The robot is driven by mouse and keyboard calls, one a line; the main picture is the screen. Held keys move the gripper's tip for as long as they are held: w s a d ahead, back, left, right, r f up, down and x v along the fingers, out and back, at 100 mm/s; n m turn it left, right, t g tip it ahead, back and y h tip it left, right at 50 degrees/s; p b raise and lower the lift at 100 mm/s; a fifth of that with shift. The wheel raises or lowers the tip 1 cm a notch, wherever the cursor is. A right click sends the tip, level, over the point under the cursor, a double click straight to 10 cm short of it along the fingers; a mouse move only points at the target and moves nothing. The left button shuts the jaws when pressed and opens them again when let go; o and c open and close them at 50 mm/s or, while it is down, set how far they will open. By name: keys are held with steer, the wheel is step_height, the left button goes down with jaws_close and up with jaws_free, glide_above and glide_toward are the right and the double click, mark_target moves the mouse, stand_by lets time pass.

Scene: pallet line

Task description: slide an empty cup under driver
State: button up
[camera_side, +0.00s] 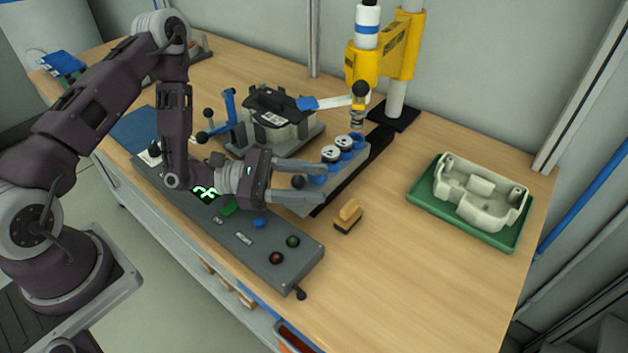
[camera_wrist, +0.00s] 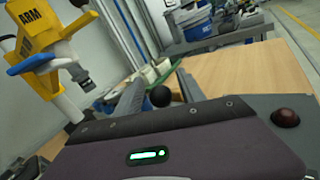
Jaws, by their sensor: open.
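The driver (camera_side: 357,115) hangs from the yellow press head (camera_side: 364,66). Below and in front of it is a row of blue cups in a slide. Two cups hold round white-and-black parts (camera_side: 330,153), and a nearer blue cup (camera_side: 317,180) shows no white part, though its inside is hard to see. My gripper (camera_side: 322,184) is open at the near end of the row, its fingers on either side of a black ball knob (camera_side: 298,182). The knob also shows between the fingers in the wrist view (camera_wrist: 160,96). Contact cannot be told. The driver shows at upper left there (camera_wrist: 76,72).
A grey control panel (camera_side: 240,237) with buttons lies below my gripper. A clamp fixture (camera_side: 275,115) with blue-handled levers stands behind. A yellow-handled brush (camera_side: 348,215) lies to the right. A green tray (camera_side: 425,205) holds a pale housing (camera_side: 485,205). The front right tabletop is clear.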

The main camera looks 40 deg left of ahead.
steer(key=shift+w+d, duration=0.2)
steer(key=shift+d, duration=0.05)
jaws_close()
stand_by(1.3)
